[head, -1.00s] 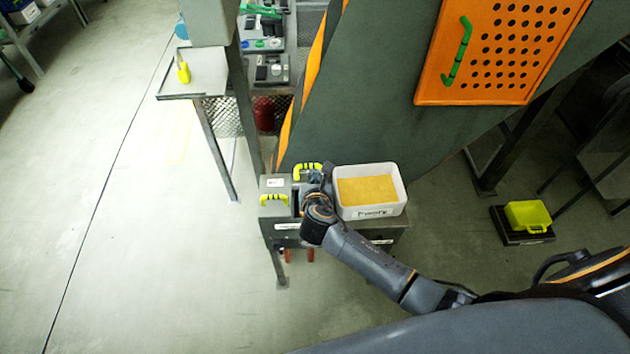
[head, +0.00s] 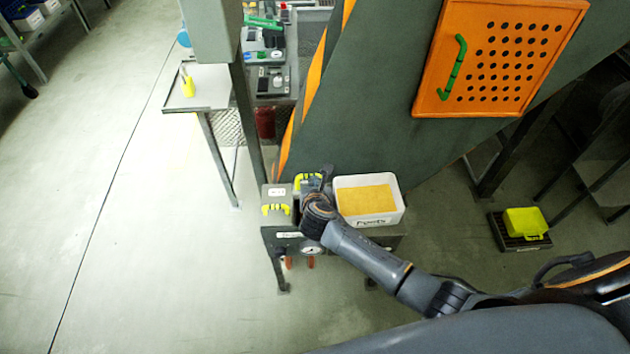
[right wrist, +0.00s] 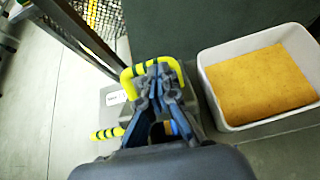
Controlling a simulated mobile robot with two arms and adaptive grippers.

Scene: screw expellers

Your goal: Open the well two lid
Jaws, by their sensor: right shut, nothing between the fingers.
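Two grey lids with yellow-and-black handles sit side by side on a small grey bench (head: 287,234). The left lid (head: 281,190) lies flat, its handle (head: 276,209) clear. The other lid's handle (head: 307,178) is partly hidden by my right arm; no readable label shows which is well two. In the right wrist view, my right gripper (right wrist: 158,80) is shut with its fingertips at that yellow handle (right wrist: 128,84), overlapping it in the picture; contact cannot be told. The left lid's handle (right wrist: 107,133) shows lower left. My left gripper is not in view.
A white bin (head: 397,204) with a yellow filling stands right beside the lids. A dark green machine wall with an orange perforated panel (head: 497,60) rises behind. A metal post (head: 247,110) stands behind the bench. Open floor lies to the left.

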